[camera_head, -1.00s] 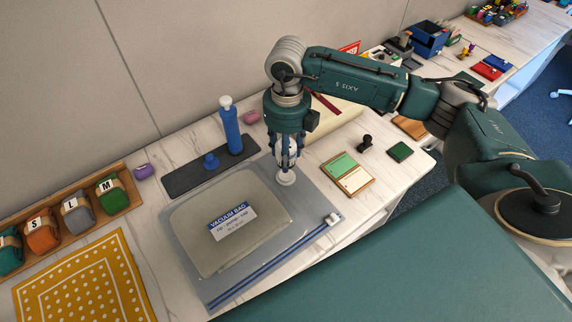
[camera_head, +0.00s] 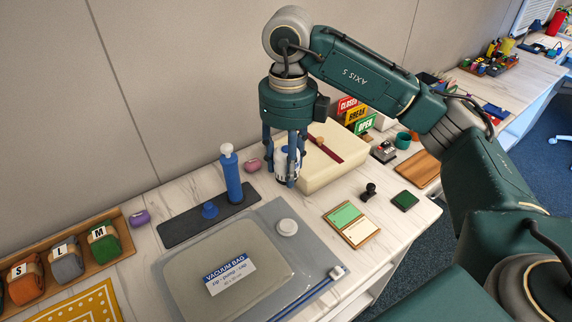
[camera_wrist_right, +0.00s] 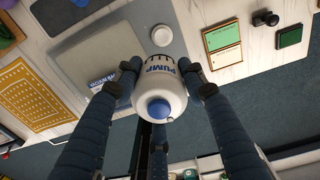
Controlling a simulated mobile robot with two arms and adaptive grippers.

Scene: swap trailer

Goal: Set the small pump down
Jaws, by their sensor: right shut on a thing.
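The small pump (camera_wrist_right: 160,95) is a white cylinder with a blue cap and PUMP lettering. My right gripper (camera_wrist_right: 158,72) is shut around it, with fingers on several sides. In the head view the right gripper (camera_head: 286,178) points down, and its fingers mostly hide the pump. It is behind the vacuum bag's (camera_head: 190,283) round white valve (camera_head: 287,227), apart from it, in front of a cream box. I cannot tell whether the pump touches the table. My left gripper is not in view.
A tall blue hand pump (camera_head: 232,180) stands on a dark mat (camera_head: 180,232) to the left. The cream box (camera_head: 333,175) is close at the right. A green and cream card board (camera_head: 352,225) lies farther right. Bare table shows between the mat and bag.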

